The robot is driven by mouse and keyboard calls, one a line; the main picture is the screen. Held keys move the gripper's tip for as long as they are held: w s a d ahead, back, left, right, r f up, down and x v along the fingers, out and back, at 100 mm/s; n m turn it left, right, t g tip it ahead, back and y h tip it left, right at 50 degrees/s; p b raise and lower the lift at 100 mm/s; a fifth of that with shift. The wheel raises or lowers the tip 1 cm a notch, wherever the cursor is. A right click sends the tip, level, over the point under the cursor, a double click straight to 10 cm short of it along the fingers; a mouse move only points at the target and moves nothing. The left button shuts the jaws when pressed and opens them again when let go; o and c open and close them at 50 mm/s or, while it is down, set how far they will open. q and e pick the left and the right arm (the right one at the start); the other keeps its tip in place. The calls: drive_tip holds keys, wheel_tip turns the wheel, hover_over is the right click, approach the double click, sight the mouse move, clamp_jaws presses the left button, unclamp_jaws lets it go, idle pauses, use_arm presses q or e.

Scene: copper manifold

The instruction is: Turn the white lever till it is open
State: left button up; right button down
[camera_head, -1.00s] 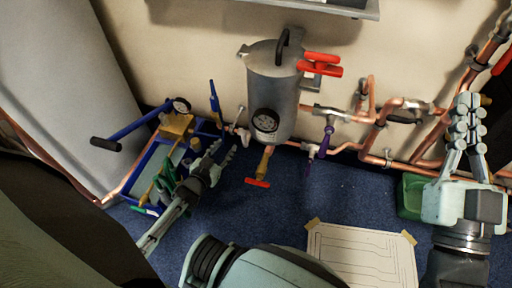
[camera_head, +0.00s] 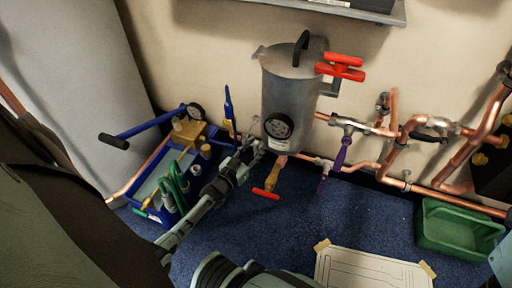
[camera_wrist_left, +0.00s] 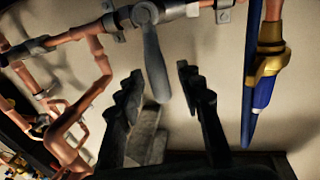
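The white lever (camera_wrist_left: 155,68) shows grey-white in the left wrist view, hanging down from a valve on a copper pipe. My left gripper (camera_wrist_left: 160,92) is open, with one finger on each side of the lever's lower end. There is a visible gap on the right side; I cannot tell whether the left finger touches it. In the head view my left gripper (camera_head: 250,153) is low beside the grey tank, and the lever is small and hard to make out there.
The grey tank (camera_head: 290,95) with a gauge and red handles stands just right of the gripper. A blue pump tray (camera_head: 150,190) with green hoses is at left. Purple-handled valves (camera_head: 342,152), copper pipes and a green bin (camera_head: 455,240) are at right.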

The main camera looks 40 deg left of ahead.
use_arm(q)
drive_tip(key=shift+c, duration=0.5)
clamp_jaws()
